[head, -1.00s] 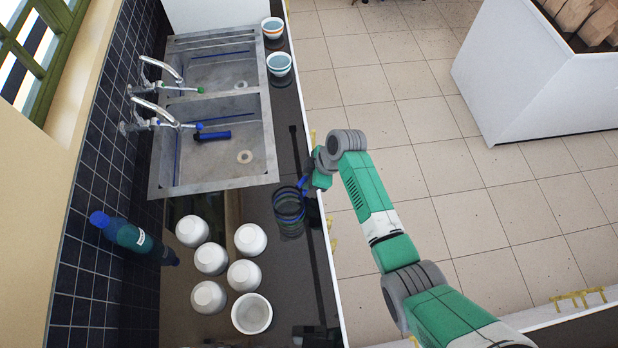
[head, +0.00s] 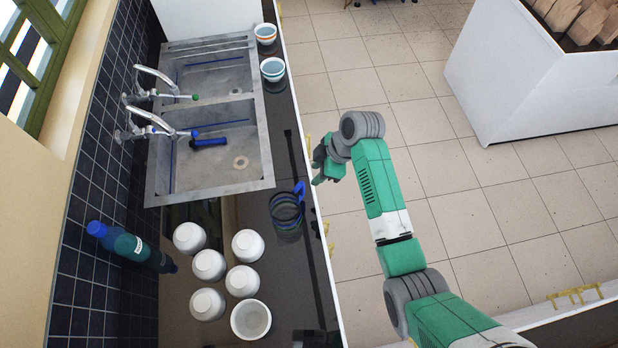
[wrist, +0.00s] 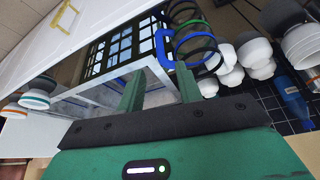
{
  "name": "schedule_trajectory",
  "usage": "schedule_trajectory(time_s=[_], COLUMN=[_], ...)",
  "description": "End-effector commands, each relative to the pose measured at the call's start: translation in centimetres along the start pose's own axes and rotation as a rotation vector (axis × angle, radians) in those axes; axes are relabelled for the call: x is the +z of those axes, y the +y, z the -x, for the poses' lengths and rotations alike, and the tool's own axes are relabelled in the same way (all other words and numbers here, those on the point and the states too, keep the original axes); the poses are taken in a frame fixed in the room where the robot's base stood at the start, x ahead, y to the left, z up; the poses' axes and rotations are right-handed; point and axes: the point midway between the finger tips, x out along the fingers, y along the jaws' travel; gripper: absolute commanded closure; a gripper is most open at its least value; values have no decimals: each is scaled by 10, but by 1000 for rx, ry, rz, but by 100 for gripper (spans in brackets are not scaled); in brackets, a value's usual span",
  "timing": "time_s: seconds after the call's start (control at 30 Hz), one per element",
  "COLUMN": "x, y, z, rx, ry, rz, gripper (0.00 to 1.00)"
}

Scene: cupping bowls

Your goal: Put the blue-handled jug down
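The blue-handled jug (head: 286,211) is clear with dark and blue rings. It stands on the dark counter (head: 262,195), near its right edge and just below the sink's corner in the head view. Its blue handle (head: 300,191) points up and right, toward my gripper (head: 317,174). My gripper is apart from the handle, out by the counter edge. In the wrist view, my gripper (wrist: 160,88) has its two fingers spread with nothing between them. The jug (wrist: 196,42) and its blue handle (wrist: 166,50) show beyond the right finger.
A blue-capped bottle (head: 130,245) is by the tiled wall. A double sink (head: 215,150) with taps lies left. Two striped cups (head: 273,69) stand at the far counter edge. Floor is open right.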

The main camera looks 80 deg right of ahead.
Motion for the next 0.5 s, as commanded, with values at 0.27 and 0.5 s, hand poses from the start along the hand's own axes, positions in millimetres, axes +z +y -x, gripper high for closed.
schedule_trajectory(time_s=[0.27,0.5], x=[0,0], y=[0,0], z=[30,31], rx=[0,-1], ry=[0,0], rz=[-1,-1], gripper=[65,65])
